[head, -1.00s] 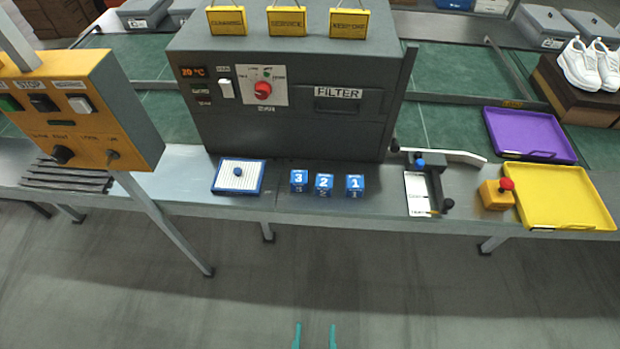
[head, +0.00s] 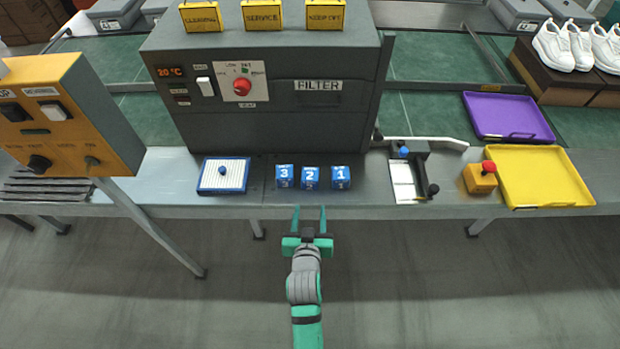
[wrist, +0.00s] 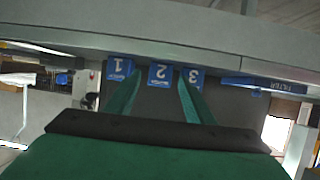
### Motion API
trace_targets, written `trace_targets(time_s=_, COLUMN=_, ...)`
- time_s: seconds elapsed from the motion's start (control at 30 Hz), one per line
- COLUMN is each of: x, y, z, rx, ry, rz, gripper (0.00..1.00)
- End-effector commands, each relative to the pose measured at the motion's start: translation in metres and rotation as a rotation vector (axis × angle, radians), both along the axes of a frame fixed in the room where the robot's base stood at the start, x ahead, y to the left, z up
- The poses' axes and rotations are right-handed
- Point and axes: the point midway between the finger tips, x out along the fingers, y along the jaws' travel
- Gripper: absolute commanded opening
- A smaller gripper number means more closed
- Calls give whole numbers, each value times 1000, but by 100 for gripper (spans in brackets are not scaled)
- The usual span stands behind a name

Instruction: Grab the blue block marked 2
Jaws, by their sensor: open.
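The blue block marked 2 (head: 311,177) stands on the grey bench between the blue block marked 3 (head: 285,176) on its left and the blue block marked 1 (head: 341,177) on its right. My gripper (head: 309,212) is open and empty at the bench's front edge, its teal fingers pointing toward block 2 and short of it. In the wrist view block 2 (wrist: 163,76) shows between the two fingers (wrist: 160,98), with block 1 (wrist: 118,68) to the left and block 3 (wrist: 194,77) to the right, partly behind a finger.
A dark machine (head: 262,90) stands right behind the blocks. A white pad in a blue frame (head: 209,188) lies to the left. A clamp fixture (head: 420,172), an orange box with a red button (head: 479,180) and a yellow tray (head: 545,205) are to the right. An orange control panel (head: 70,120) stands at left.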

Motion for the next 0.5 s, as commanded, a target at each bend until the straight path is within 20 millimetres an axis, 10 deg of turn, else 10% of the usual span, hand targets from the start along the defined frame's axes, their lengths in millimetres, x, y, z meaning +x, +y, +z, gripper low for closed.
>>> trace_targets(time_s=0.5, x=72, y=1, z=3, rx=11, ry=15, rz=-23, gripper=48)
